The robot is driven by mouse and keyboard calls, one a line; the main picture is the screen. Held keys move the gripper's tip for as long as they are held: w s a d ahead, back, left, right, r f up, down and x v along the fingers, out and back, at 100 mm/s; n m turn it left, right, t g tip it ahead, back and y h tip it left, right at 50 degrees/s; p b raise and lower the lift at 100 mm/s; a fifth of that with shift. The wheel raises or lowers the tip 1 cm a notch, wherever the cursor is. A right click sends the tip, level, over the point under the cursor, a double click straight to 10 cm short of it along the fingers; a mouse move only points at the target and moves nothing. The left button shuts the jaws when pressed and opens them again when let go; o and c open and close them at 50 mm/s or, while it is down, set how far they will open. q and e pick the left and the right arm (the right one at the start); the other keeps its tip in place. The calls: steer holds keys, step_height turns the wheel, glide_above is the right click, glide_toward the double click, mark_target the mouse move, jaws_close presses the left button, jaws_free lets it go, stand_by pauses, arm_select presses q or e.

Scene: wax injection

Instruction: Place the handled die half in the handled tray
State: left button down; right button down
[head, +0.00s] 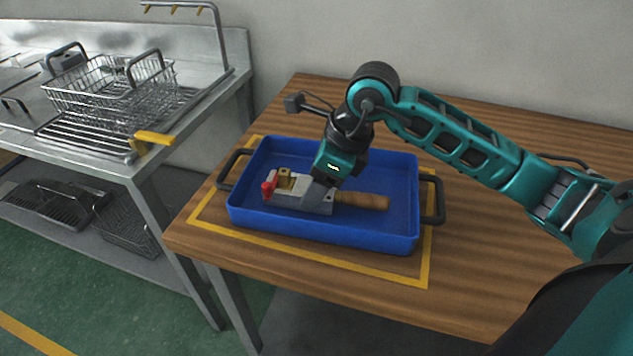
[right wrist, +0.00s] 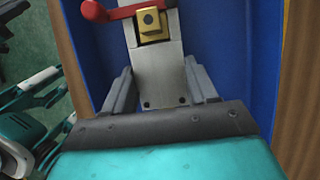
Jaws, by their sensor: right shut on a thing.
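The handled die half (head: 300,193) is a grey metal block with a brass piece and a red lever at its left end and a wooden handle at its right. It lies low inside the blue handled tray (head: 330,234), though I cannot tell whether it touches the floor. My right gripper (head: 322,186) reaches down into the tray and is shut on the block. In the right wrist view the die half (right wrist: 158,65) sits between the two grey fingers (right wrist: 157,85), and its wooden handle is hidden. My left gripper is not in view.
The tray has dark side handles and stands on a wooden table (head: 500,130) inside a yellow marked outline (head: 300,256). At the left is a steel counter (head: 60,145) with a wire basket (head: 110,95). The table is clear to the tray's right.

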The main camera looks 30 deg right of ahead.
mark_target(344, 192)
steer(key=shift+r, duration=0.15)
steer(key=shift+c, duration=1.6)
jaws_free()
steer(key=shift+f, duration=0.2)
steer(key=shift+r, duration=0.25)
steer(key=p+v, duration=0.1)
steer(key=v, duration=1)
steer(key=shift+s+r, duration=0.25)
steer(key=shift+r, duration=0.1)
